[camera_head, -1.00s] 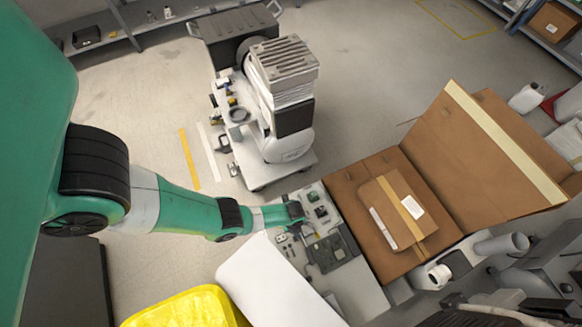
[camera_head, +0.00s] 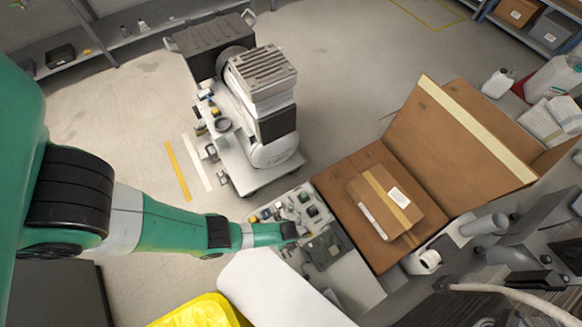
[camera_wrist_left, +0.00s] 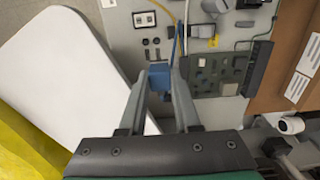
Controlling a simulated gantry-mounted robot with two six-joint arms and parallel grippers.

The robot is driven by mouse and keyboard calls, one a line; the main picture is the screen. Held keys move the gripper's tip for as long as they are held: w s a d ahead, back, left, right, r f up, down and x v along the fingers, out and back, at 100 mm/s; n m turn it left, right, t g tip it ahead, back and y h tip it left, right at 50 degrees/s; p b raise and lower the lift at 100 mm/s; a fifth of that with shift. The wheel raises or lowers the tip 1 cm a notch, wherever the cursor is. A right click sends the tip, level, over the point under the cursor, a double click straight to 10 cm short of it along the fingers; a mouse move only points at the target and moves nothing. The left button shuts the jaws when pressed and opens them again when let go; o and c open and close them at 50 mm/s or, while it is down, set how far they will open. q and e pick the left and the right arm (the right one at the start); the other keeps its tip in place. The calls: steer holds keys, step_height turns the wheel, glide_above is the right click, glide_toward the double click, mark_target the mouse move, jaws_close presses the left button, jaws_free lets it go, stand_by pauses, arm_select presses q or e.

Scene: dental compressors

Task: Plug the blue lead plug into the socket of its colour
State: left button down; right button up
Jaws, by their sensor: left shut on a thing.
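My left gripper (camera_wrist_left: 164,92) has its fingers closed around the blue plug (camera_wrist_left: 158,76), which shows between the fingertips in the left wrist view. A thin blue lead (camera_wrist_left: 173,48) runs up from near the plug. Beyond it lies a pale panel (camera_wrist_left: 125,36) with a dark grey module, small switches and connectors. In the head view my left gripper (camera_head: 290,232) is over the left part of the panel; the plug is too small to make out there. My right gripper cannot be made out.
An open cardboard box (camera_head: 345,190) stands right of the panel. A white rounded slab (camera_head: 275,295) and a yellow bin (camera_head: 200,312) are on the near side. A compressor on a white base (camera_head: 262,130) stands on the floor behind.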

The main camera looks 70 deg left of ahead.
arm_select(q)
steer(key=s+a+f+b, duration=0.1)
steer(key=s+a, duration=0.1)
steer(key=a, duration=0.7)
steer(key=s+a+f+b, duration=0.1)
steer(key=s+a+b, duration=0.1)
steer(key=a, duration=0.7)
steer(key=shift+s+f, duration=0.35)
steer(key=shift+s, duration=0.15)
steer(key=shift+a+f, duration=0.1)
steer(key=shift+f, duration=0.05)
steer(key=shift+f+b, duration=3.5)
steer(key=shift+b, duration=0.15)
steer(key=shift+f+b, duration=0.4)
steer(key=shift+f, duration=0.25)
